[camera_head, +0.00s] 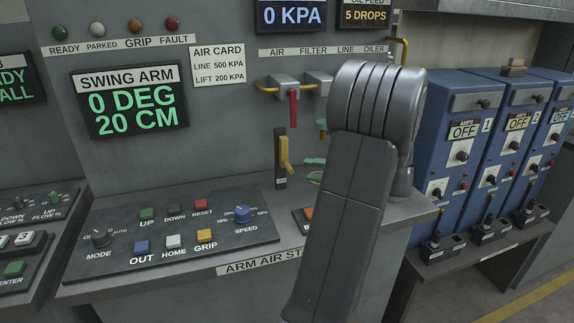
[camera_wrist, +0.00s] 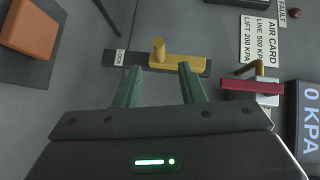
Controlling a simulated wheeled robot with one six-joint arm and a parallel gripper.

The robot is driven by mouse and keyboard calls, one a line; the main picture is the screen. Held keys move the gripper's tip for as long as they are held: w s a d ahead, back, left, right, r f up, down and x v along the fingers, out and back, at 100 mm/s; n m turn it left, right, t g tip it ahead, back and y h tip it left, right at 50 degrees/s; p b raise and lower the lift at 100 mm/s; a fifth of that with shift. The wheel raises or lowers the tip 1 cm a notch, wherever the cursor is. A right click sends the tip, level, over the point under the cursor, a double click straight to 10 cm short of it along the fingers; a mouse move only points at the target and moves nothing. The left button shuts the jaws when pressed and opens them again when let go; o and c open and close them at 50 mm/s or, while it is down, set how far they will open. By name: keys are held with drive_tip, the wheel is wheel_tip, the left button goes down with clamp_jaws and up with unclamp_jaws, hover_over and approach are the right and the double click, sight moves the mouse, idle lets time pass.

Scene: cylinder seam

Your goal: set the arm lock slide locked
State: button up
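The arm lock slide is a dark upright track (camera_head: 280,182) with a yellow slider (camera_head: 283,150) on the grey panel. In the wrist view the track (camera_wrist: 132,57) lies sideways, with a LOCK label at its left end, the lower end in the head view. The yellow slider (camera_wrist: 185,61) sits at the end away from that label, its round knob (camera_wrist: 158,48) standing out. My gripper (camera_wrist: 161,68) is open and empty, its green fingertips just below the knob in the picture, one to each side. In the head view my fingers (camera_head: 315,168) are partly hidden by my arm.
A red valve lever (camera_head: 293,108) hangs above the slide; it also shows in the wrist view (camera_wrist: 252,86). An orange block (camera_wrist: 32,28) on a dark base lies near the track's lower end. The button console (camera_head: 175,235) is at left, blue units (camera_head: 450,150) at right.

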sight(287, 157)
drive_tip(key=p+x, duration=0.1)
drive_tip(key=x, duration=0.9)
drive_tip(key=shift+c, duration=0.3)
